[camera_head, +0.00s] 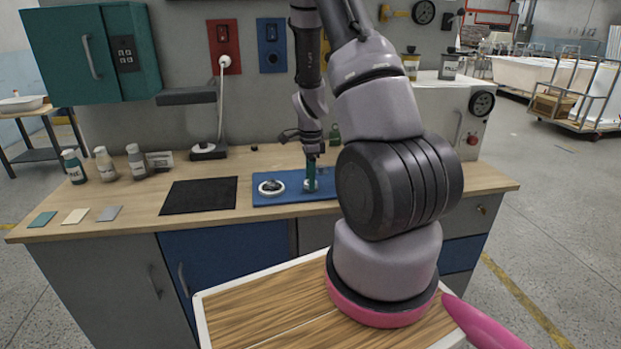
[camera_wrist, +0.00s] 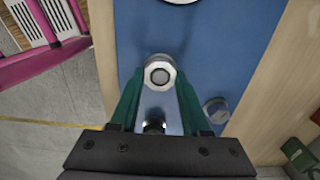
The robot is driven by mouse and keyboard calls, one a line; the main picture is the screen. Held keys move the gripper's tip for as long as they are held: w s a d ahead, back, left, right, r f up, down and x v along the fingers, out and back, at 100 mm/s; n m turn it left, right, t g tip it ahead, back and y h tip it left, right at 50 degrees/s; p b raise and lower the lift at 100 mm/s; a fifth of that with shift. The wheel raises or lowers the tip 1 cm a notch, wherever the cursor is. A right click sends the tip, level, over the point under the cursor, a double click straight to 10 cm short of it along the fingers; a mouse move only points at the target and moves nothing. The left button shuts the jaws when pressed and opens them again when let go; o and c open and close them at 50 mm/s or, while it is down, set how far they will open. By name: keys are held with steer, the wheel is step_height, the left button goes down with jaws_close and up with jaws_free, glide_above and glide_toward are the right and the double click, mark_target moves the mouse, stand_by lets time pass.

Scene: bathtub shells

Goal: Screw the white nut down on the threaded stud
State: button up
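The white nut (camera_wrist: 159,72) shows in the wrist view as a pale, many-sided ring between my green fingertips. A grey round face fills its opening and looks like the end of the threaded stud (camera_wrist: 160,76); how far the nut sits down on it I cannot tell. My gripper (camera_wrist: 160,80) is shut on the nut, a finger against each side. In the head view my gripper (camera_head: 311,178) points straight down over the right part of the blue mat (camera_head: 288,199), where its fingers hide most of the nut and stud.
A white ring-shaped part (camera_head: 271,187) lies on the mat to the left. A small grey round piece (camera_wrist: 216,109) is right of the fingers in the wrist view. A black mat (camera_head: 199,195) and several bottles (camera_head: 138,161) stand farther left on the wooden bench (camera_head: 135,215).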

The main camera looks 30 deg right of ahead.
steer(key=m, duration=0.2)
steer(key=shift+m, duration=0.3)
jaws_close()
steer(key=m, duration=0.5)
steer(key=shift+a, duration=0.1)
steer(key=m, duration=0.5)
steer(key=shift+m, duration=0.3)
steer(key=o, duration=1.2)
jaws_free()
steer(key=shift+c, duration=0.7)
